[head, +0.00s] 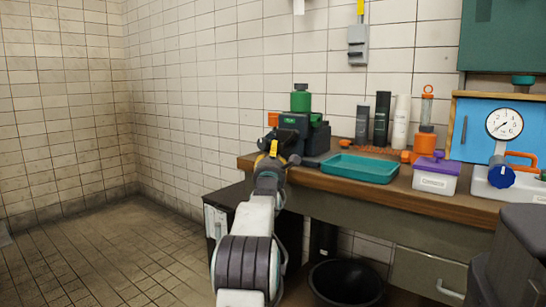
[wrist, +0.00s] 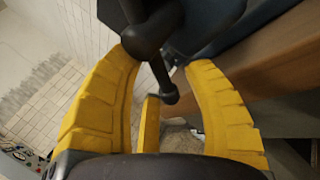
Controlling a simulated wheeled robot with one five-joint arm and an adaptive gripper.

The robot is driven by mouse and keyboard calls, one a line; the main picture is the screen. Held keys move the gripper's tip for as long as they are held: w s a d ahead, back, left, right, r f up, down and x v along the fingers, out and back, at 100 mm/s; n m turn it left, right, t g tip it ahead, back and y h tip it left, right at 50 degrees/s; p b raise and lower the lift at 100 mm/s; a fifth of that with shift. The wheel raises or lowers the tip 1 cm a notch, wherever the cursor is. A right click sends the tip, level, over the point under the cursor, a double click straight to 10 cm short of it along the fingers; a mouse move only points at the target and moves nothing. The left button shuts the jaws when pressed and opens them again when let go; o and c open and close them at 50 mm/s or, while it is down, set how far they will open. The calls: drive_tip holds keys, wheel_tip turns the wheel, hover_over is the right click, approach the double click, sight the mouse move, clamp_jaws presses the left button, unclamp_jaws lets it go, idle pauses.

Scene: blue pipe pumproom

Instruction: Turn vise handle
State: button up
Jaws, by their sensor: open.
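The dark blue vise (head: 314,139) stands at the left end of the workbench in the head view. Its dark handle (wrist: 160,76), a bar with a rounded end, hangs from a dark round hub in the wrist view.
A teal tray (head: 360,170) lies on the wooden workbench (head: 400,190), right of the vise. Bottles, a purple-lidded box (head: 436,174) and a pressure gauge (head: 505,124) stand further right. A black bucket (head: 345,284) is under the bench. The tiled floor at left is clear.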

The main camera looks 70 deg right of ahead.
drive_tip(key=shift+w+a, duration=0.1)
drive_tip(key=v, duration=1.1)
drive_tip(key=shift+s+a+f, duration=0.15)
drive_tip(key=shift+s+a, duration=0.05)
drive_tip(key=shift+a, duration=0.15)
idle(0.4)
